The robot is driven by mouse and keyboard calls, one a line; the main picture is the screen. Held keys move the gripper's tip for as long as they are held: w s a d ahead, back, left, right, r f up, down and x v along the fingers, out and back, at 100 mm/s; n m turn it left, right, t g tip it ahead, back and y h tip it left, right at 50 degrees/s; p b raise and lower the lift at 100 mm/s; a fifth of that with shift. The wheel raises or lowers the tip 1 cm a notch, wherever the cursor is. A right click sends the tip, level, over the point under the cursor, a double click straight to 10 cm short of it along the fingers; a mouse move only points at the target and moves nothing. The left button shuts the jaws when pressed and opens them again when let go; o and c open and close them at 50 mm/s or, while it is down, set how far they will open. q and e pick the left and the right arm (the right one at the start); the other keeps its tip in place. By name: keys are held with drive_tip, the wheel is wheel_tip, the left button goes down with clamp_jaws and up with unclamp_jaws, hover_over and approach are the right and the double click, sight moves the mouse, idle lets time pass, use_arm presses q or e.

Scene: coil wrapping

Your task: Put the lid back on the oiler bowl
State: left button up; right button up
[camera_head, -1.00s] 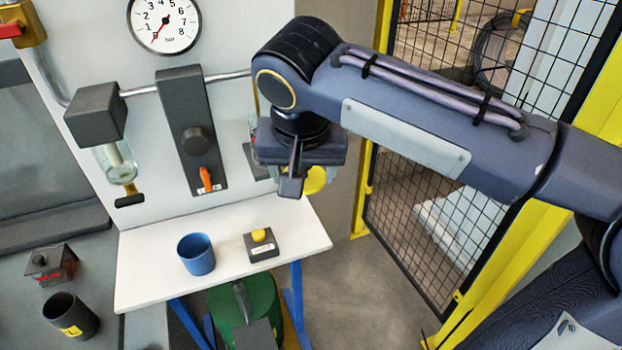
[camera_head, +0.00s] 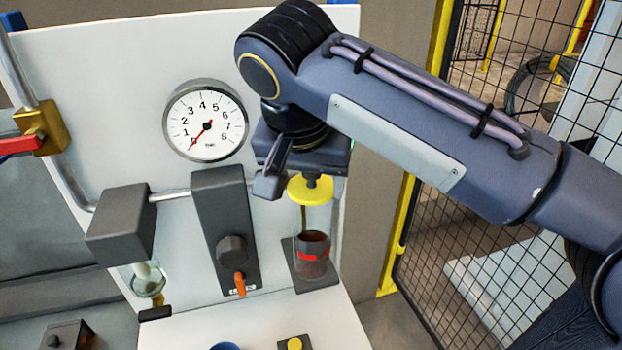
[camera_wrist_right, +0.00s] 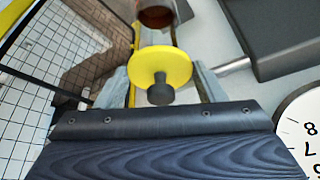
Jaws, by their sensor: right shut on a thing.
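The lid (camera_head: 311,190) is a yellow disc with a dark knob on top and a thin rod hanging below it. My right gripper (camera_head: 291,182) is shut on the knob and holds the lid up. The oiler bowl (camera_head: 312,256) is a clear cup with dark red contents and a red band. It is mounted at the lower right of the white panel, its open top below the lid, with a gap between them. In the right wrist view the lid (camera_wrist_right: 160,66) lies between the fingers, with the bowl (camera_wrist_right: 157,17) beyond it. My left gripper is out of view.
A pressure gauge (camera_head: 206,120) and a dark valve block (camera_head: 231,235) with an orange lever are left of the bowl. A pipe (camera_head: 172,196) runs to the block. A mesh fence (camera_head: 480,190) stands at right. The white shelf (camera_head: 260,325) is below.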

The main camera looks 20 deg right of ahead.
sight(309, 195)
drive_tip(key=shift+s+f+b, duration=0.3)
drive_tip(key=shift+f+b, duration=0.25)
drive_tip(key=shift+f, duration=0.05)
wheel_tip(309, 195, down, 3)
drive_tip(key=shift+w+r+b, duration=0.15)
drive_tip(key=shift+r+b, duration=0.05)
drive_tip(key=shift+b, duration=0.95)
wheel_tip(309, 195, down, 2)
drive_tip(key=shift+f+b, duration=0.25)
drive_tip(key=shift+b, duration=0.7)
drive_tip(key=shift+f+p, duration=0.15)
drive_tip(key=shift+p, duration=0.15)
idle(0.5)
drive_tip(key=o, duration=1.3)
